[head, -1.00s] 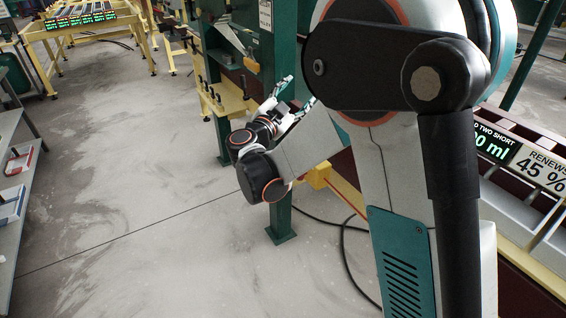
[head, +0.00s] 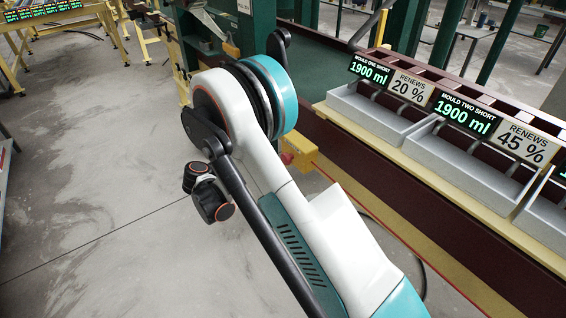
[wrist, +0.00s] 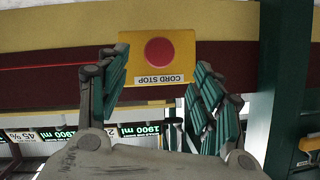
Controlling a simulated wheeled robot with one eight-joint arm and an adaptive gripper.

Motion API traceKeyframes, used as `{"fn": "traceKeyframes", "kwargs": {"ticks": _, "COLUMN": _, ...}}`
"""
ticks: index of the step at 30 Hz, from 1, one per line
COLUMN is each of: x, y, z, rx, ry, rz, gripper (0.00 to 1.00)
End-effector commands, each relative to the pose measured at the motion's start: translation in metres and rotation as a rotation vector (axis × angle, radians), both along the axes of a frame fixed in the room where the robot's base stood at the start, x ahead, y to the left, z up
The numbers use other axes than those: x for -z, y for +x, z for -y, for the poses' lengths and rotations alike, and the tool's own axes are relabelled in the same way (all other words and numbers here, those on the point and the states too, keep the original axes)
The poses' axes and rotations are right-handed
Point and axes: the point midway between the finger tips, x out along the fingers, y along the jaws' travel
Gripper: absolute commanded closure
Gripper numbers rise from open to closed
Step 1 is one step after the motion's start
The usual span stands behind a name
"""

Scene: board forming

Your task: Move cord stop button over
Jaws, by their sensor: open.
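The cord stop button is a red round button (wrist: 159,52) on a yellow box with upside-down "CORD STOP" lettering (wrist: 158,78) in the wrist view. In the head view the yellow box (head: 300,150) sits on the side of the dark red line, partly hidden behind my arm. My gripper (wrist: 161,60) is open and empty, its teal-padded fingers on either side of the box in the picture. The wrist view does not show clearly how far the fingertips are from it. In the head view my arm hides the gripper.
Grey trays (head: 375,112) stand along the line, under signs such as "MOULD ONE SHORT 1900 ml" (head: 368,70). A red cord (wrist: 45,67) runs to the box. A green post (wrist: 290,60) stands right of the gripper. The concrete floor (head: 90,190) at left is clear.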

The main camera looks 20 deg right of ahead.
Motion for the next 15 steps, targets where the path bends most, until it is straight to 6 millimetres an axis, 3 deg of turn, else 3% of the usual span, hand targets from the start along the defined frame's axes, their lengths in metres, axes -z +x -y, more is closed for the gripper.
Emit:
{"fn": "traceKeyframes", "kwargs": {"ticks": 9, "x": 0.025, "y": 0.023, "z": 0.053, "rx": 0.002, "ry": 0.0, "rz": 0.002, "gripper": 0.4}}
{"fn": "traceKeyframes", "kwargs": {"ticks": 15, "x": 0.033, "y": 0.032, "z": 0.073, "rx": 0.0, "ry": 0.0, "rz": 0.002, "gripper": 0.4}}
